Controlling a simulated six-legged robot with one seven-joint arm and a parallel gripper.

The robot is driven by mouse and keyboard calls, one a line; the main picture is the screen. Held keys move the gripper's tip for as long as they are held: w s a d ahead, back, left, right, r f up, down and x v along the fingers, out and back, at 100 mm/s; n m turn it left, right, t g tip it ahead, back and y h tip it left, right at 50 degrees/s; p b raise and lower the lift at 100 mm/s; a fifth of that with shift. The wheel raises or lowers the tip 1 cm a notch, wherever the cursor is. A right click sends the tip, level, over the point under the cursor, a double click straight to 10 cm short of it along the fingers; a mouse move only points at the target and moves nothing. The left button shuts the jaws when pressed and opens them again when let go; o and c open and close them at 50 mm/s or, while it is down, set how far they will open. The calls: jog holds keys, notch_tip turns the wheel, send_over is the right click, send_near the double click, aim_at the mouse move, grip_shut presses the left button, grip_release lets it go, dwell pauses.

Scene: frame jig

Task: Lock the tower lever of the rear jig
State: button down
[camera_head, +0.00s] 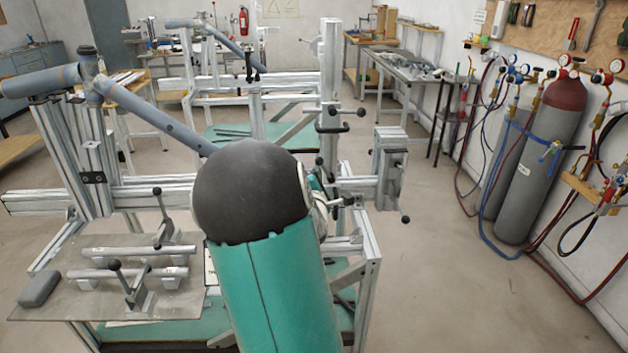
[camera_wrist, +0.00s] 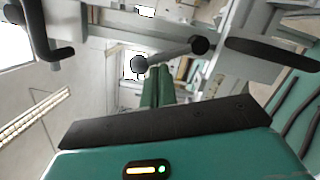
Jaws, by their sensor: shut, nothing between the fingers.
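In the head view two aluminium frame jigs stand one behind the other. The rear jig (camera_head: 290,82) has an upright tower (camera_head: 328,62) with a black-knobbed lever (camera_head: 345,112) and a dark handle low on it. In the wrist view my gripper (camera_wrist: 158,76) is shut and empty, its green fingers together. A grey lever bar (camera_wrist: 170,55) with a round black knob at each end crosses just beyond the fingertips; I cannot tell whether they touch. In the head view my gripper is hidden behind my arm.
The near jig's side plate (camera_head: 150,310) carries tubes and clamps at the left. A clamp block (camera_head: 390,165) with knobs juts out right of my arm. Gas cylinders (camera_head: 530,160) and hoses stand at the right wall. Floor between jig and cylinders is clear.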

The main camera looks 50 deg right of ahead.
jog(key=m, duration=0.1)
jog(key=s+d+r+m, duration=0.1)
jog(key=m, duration=0.1)
jog(key=shift+s+d+r+m+g, duration=0.15)
jog(key=shift+s+r+m+g, duration=0.15)
jog(key=shift+m, duration=0.1)
jog(key=shift+d, duration=0.1)
dwell(0.6)
